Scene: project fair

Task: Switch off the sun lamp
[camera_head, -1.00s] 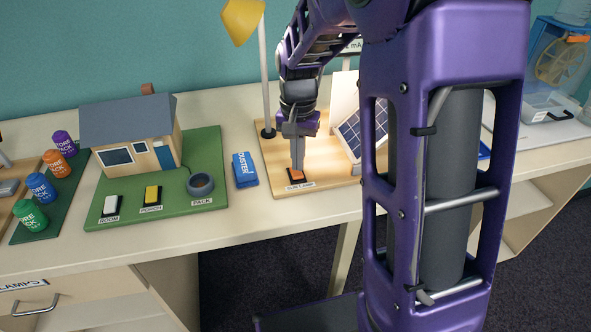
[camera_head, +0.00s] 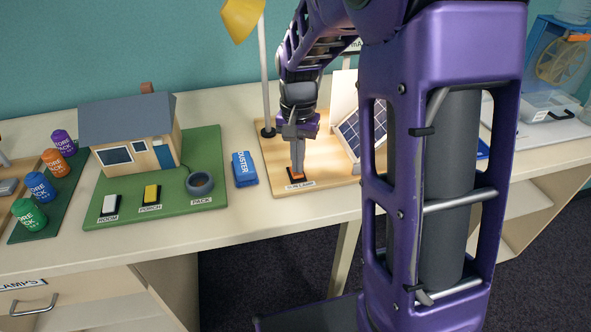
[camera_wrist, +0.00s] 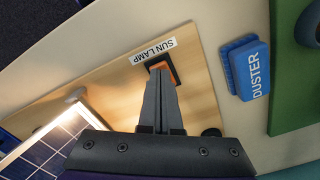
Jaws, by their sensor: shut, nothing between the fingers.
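The sun lamp is a yellow shade (camera_head: 241,18) on a white pole (camera_head: 265,75) at the back of a wooden board (camera_head: 284,192). Bright light falls on the board and a tilted solar panel (camera_head: 361,133). The orange sun lamp switch (camera_head: 296,175) sits at the board's front edge behind a "SUN LAMP" label; it also shows in the wrist view (camera_wrist: 173,70). My gripper (camera_head: 297,170) is shut and empty, pointing down with its tips (camera_wrist: 161,75) at the switch, covering part of it. I cannot tell whether they touch.
A blue duster (camera_head: 244,169) lies left of the board. Further left, a model house (camera_head: 130,135) stands on a green base (camera_head: 205,150) with a room switch (camera_head: 110,204) and a porch switch (camera_head: 151,194). Several coloured core packs stand at the far left.

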